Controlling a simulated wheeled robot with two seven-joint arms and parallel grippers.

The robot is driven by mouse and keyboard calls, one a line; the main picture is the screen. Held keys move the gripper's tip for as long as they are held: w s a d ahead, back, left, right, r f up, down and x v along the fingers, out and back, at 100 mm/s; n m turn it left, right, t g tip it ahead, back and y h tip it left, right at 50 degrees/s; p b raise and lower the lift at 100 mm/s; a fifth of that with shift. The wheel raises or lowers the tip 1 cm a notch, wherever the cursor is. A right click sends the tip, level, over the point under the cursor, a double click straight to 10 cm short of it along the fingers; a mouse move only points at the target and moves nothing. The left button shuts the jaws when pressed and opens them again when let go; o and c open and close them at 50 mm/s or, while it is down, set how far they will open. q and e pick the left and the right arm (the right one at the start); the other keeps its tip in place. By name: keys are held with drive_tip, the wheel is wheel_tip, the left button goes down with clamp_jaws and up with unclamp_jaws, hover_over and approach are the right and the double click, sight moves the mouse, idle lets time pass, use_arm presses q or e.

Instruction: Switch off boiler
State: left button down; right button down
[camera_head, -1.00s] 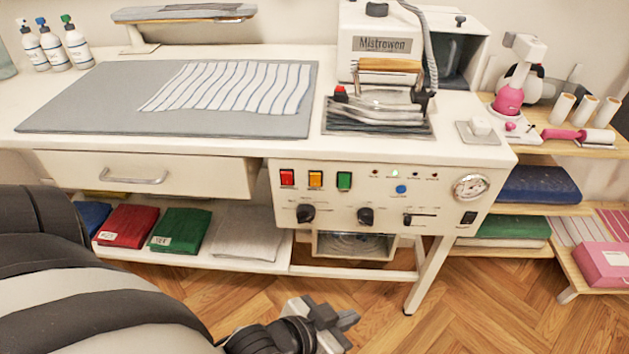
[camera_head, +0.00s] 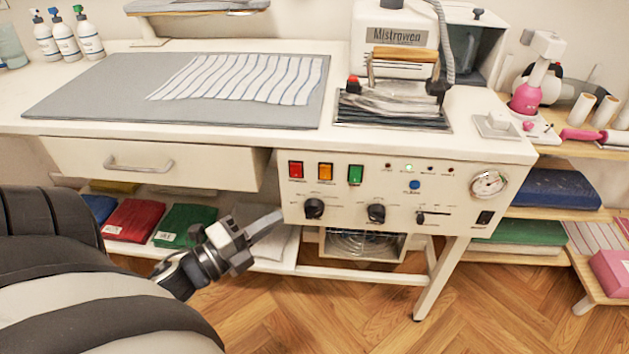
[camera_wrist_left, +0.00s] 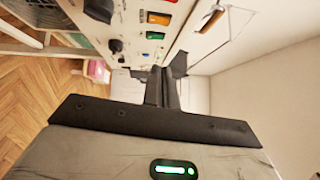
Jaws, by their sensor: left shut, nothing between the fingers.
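The boiler control panel (camera_head: 400,190) is on the front of the white worktable. It has a red switch (camera_head: 296,170), an orange switch (camera_head: 325,172) and a green switch (camera_head: 355,175) in a row. Black knobs (camera_head: 314,208) sit below them. My left gripper (camera_head: 272,222) is shut and empty, with its fingers pointing toward the panel's lower left edge. It is left of and below the red switch; contact cannot be told. In the left wrist view the fingers (camera_wrist_left: 170,78) point forward, with the orange switch (camera_wrist_left: 158,18) and green switch (camera_wrist_left: 155,35) above them. My right gripper is not in view.
An iron (camera_head: 395,98) rests on the tabletop in front of the Mistrowen unit (camera_head: 400,37). A drawer (camera_head: 150,165) is left of the panel. Folded fabrics, including a green one (camera_head: 184,225), lie on the shelf below. The wooden floor (camera_head: 340,315) is clear in front.

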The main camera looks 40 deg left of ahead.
use_arm(q)
approach(330, 170)
drive_tip(key=w+d, duration=0.2)
drive_tip(key=d, duration=0.1)
drive_tip(key=w, duration=0.1)
drive_tip(key=w+a, duration=0.1)
drive_tip(key=w+a+p, duration=0.1)
drive_tip(key=shift+w+r, duration=0.15)
drive_tip(key=shift+w, duration=0.2)
